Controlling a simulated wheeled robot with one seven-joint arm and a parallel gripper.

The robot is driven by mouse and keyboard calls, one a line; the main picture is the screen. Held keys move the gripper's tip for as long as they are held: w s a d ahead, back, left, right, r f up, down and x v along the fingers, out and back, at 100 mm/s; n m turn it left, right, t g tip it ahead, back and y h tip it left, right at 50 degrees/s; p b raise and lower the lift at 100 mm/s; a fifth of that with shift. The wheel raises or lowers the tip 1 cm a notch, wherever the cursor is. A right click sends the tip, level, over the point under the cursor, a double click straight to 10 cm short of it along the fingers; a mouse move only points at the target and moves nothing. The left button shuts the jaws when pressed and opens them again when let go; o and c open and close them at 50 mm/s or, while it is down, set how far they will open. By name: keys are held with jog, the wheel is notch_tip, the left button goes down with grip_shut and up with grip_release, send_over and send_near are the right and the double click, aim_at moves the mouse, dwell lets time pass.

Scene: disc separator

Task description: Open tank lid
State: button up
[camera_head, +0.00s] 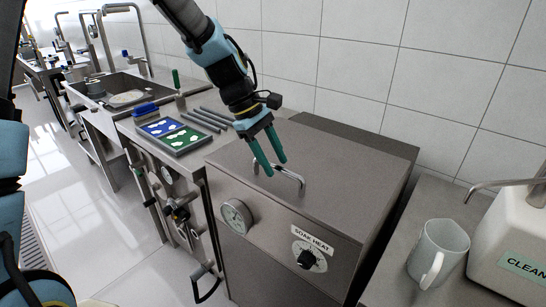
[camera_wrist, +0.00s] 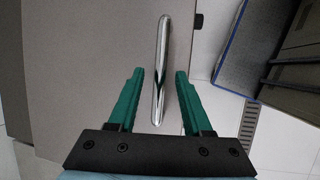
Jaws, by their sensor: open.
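The tank is a steel box with a flat brown-grey lid (camera_head: 330,165) on top, and the lid lies closed. A chrome bar handle (camera_head: 290,175) stands up from the lid near its front edge. My gripper (camera_head: 270,168) is above the lid at the handle, with its green fingers pointing down. In the wrist view the handle (camera_wrist: 161,65) runs lengthwise between the lines of my two open fingers (camera_wrist: 157,75). The fingers are apart with a gap on each side of the handle. I cannot tell whether they touch the lid.
The tank front has a round gauge (camera_head: 237,216) and a SOAK HEAT knob (camera_head: 306,259). A mug (camera_head: 438,252) and a white container (camera_head: 510,245) stand on the right counter. Trays (camera_head: 172,136) and a sink (camera_head: 120,88) are to the left. A tiled wall (camera_head: 440,70) stands behind.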

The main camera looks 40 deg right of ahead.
grip_shut()
dwell(0.4)
dwell(1.1)
